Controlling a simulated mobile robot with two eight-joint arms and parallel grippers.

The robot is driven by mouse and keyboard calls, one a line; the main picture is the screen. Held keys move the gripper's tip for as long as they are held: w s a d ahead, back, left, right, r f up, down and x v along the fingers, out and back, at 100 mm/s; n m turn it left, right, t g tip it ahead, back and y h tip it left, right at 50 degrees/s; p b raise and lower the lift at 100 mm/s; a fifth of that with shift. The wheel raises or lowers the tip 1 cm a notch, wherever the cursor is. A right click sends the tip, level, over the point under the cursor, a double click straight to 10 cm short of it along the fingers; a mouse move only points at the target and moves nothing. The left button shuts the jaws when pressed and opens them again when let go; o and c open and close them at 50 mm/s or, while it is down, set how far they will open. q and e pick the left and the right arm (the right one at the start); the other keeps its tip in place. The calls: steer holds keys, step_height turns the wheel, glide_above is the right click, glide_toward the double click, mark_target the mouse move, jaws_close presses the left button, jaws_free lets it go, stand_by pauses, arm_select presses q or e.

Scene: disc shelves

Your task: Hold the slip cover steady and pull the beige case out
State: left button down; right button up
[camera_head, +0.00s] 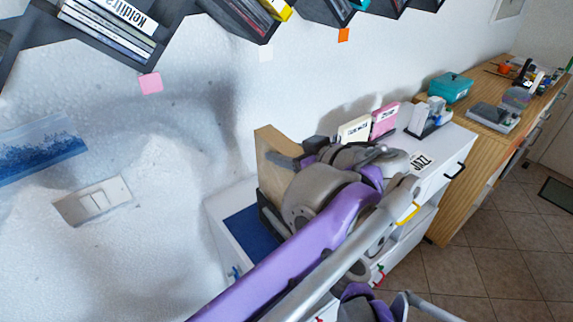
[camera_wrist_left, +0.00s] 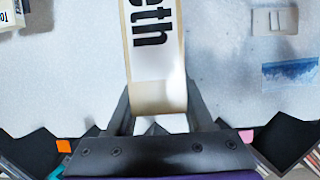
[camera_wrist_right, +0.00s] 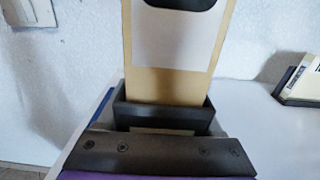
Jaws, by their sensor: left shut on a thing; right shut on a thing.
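The beige case (camera_head: 272,160) stands upright and rises well above the dark slip cover (camera_wrist_right: 163,116); its lower end is inside the cover. In the left wrist view the case (camera_wrist_left: 155,55) shows a pale face with large black letters. My left gripper (camera_wrist_left: 160,98) is shut on the case near its upper part. My right gripper (camera_wrist_right: 163,132) is shut on the slip cover low down. In the head view my arms hide most of the cover and both sets of fingertips.
A blue mat (camera_head: 248,236) lies on the white cabinet top beside the cover. Zigzag wall shelves (camera_head: 180,35) hold discs above. A wooden counter (camera_head: 520,115) stands beyond.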

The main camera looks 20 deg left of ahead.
steer(key=o, duration=1.4)
